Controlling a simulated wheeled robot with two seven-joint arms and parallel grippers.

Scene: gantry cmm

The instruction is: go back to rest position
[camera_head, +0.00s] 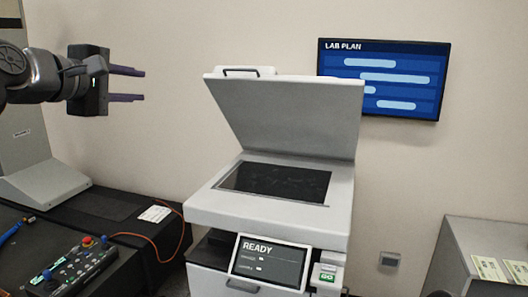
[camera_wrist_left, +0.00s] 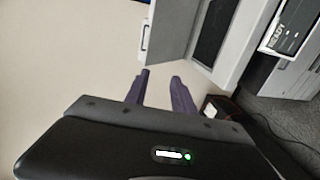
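My left gripper (camera_head: 142,85) is raised at the upper left of the head view, in front of the wall. Its two purple fingers point right and are apart, with nothing between them. In the left wrist view the same fingers (camera_wrist_left: 160,75) show a clear gap between them. My right gripper is in neither view.
A white machine (camera_head: 265,217) stands in the middle with its lid (camera_head: 295,115) open and a "READY" screen (camera_head: 268,262). A control box (camera_head: 75,268) with knobs sits at lower left. A wall screen (camera_head: 385,78) hangs behind. A grey cabinet (camera_head: 480,235) stands at right.

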